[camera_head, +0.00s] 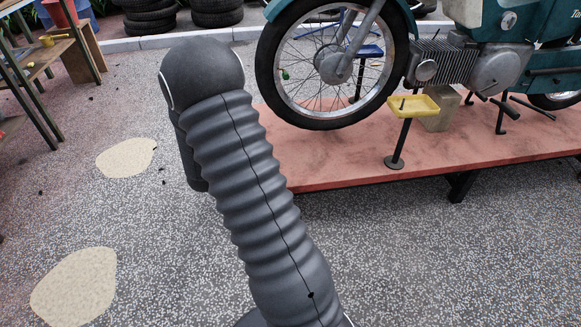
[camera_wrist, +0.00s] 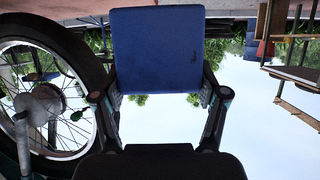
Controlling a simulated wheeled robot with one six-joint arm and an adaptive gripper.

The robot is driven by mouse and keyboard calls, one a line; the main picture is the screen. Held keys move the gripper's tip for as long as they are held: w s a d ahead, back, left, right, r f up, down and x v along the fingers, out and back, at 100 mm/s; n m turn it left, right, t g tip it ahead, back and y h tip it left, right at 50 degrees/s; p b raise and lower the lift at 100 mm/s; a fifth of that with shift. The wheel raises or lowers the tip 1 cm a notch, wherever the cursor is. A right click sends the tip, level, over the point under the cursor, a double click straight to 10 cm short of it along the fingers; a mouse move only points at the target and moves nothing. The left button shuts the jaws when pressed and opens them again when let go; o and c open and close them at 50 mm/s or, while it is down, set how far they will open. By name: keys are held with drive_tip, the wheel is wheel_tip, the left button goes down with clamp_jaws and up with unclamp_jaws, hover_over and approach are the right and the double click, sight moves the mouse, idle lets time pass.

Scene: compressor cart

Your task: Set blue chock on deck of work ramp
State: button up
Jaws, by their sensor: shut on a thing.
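The blue chock (camera_wrist: 156,50) is a flat-faced blue block in the wrist view, held between the two fingers of my gripper (camera_wrist: 160,92). The wrist view is upside down, with sky low in the picture. In the head view my arm hides the gripper and the chock. The work ramp has a reddish deck (camera_head: 345,165) on dark legs in the head view. A teal motorcycle (camera_head: 495,50) stands on it, its front wheel (camera_head: 325,115) near the left end. The same wheel shows at the left of the wrist view (camera_wrist: 38,105).
A yellow tray on a stand (camera_head: 413,106) is at the ramp's near edge. A grey block (camera_head: 437,117) sits behind it on the deck. A workbench (camera_head: 40,58) is at the left and tyres (camera_head: 217,10) at the back. The speckled ground (camera_head: 420,260) before the ramp is clear.

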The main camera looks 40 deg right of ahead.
drive_tip(key=s+d+r+m+g+h+b, duration=0.1)
drive_tip(key=s+d+r+m+g+h, duration=0.15)
drive_tip(key=d+m+g, duration=0.35)
drive_tip(key=s+d+r+m+g+h, duration=0.1)
drive_tip(key=s+d+m+g+h, duration=0.25)
drive_tip(key=d, duration=0.55)
drive_tip(key=s+d+f+m+g+y+b, duration=0.2)
drive_tip(key=s+d+m+g, duration=0.1)
drive_tip(key=s+m+g, duration=0.6)
drive_tip(key=shift+n+t, duration=0.25)
drive_tip(key=shift+n, duration=0.5)
drive_tip(key=shift+w+a+f+b, duration=0.25)
drive_tip(key=shift+w+a+f, duration=0.2)
drive_tip(key=shift+w+f, duration=1.35)
drive_tip(key=shift+w+a+f+b, duration=0.2)
drive_tip(key=shift+w+a+f, duration=0.2)
drive_tip(key=shift+w+f, duration=1.4)
drive_tip(key=shift+w+a+f+b, duration=0.25)
drive_tip(key=shift+w+a+f, duration=0.2)
drive_tip(key=shift+w+f, duration=1.35)
drive_tip(key=shift+s+f, duration=0.1)
drive_tip(key=shift+f, duration=0.1)
drive_tip(key=o, duration=1.5)
drive_tip(key=shift+y, duration=0.3)
drive_tip(key=shift+o, duration=0.2)
